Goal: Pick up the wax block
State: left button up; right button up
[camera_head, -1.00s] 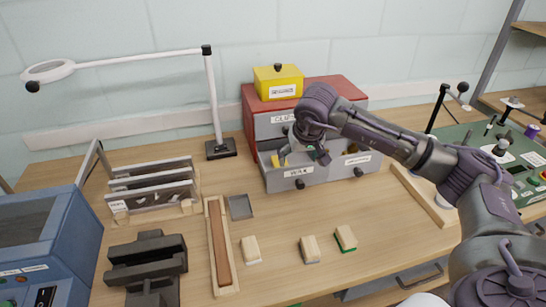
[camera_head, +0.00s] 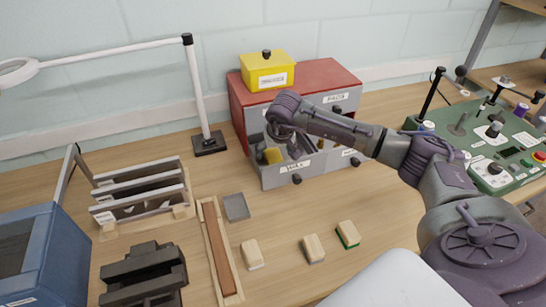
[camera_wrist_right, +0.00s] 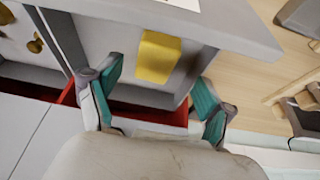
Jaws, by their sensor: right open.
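The wax block is a small yellow block (camera_head: 272,156) in the open drawer labelled WAX (camera_head: 278,178), at the lower left of the red cabinet. My right gripper (camera_head: 291,149) is over that drawer, just right of the block, and partly hidden by its own wrist. In the right wrist view, the wax block (camera_wrist_right: 158,57) lies on the grey drawer floor. The two teal-padded fingers of my right gripper (camera_wrist_right: 158,92) are spread wide, and the block shows in line with the gap between them. They do not hold it. My left gripper is out of view.
A yellow box (camera_head: 271,73) stands on the red cabinet (camera_head: 310,79). A lamp post (camera_head: 198,95) stands left of it. Sanding blocks (camera_head: 313,249) and a wooden tray (camera_head: 208,222) lie in front. A green control panel (camera_head: 468,133) is at right.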

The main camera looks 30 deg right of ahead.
aim_at(274, 157)
jog(key=shift+p+x, duration=0.65)
jog(key=shift+x, duration=0.1)
jog(key=x, duration=0.2)
jog(key=shift+w+d+f+p, duration=0.1)
jog(key=shift+d+f+p, duration=0.15)
jog(key=shift+f+p, duration=0.05)
jog(key=shift+w+f, duration=0.1)
jog(key=shift+f, duration=0.25)
jog(key=shift+w+f, duration=0.1)
jog(key=c, duration=1.3)
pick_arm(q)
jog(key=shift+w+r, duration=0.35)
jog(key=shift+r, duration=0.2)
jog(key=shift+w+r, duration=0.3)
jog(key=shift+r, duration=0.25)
